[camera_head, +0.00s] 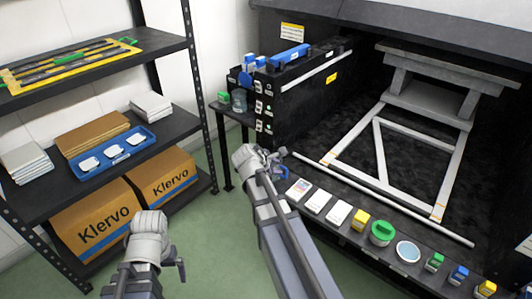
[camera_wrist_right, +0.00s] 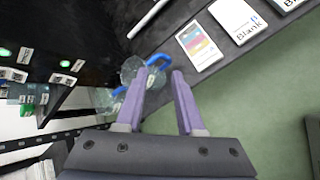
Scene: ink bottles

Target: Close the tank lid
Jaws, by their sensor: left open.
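A black tank unit (camera_head: 272,100) stands at the printer's left side. A long blue piece (camera_head: 290,56) lies along its top, and smaller blue parts (camera_head: 248,60) stick up at its left end. I cannot tell which of these is the lid, or how far it is open. My right gripper (camera_head: 277,165) is in front of and below the unit. In the right wrist view its purple fingers (camera_wrist_right: 158,74) are apart. A clear round piece with a blue curved part (camera_wrist_right: 158,60) shows beyond the left finger; contact is unclear. My left gripper (camera_head: 180,264) is low, away from the unit.
A small side table holds a green-capped bottle (camera_head: 224,97) and a clear jar (camera_head: 239,101). The printer's front ledge carries cards (camera_head: 319,200), a green-lidded jar (camera_head: 382,233) and small bottles. A shelf with Klervo boxes (camera_head: 100,217) is left; green floor lies between.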

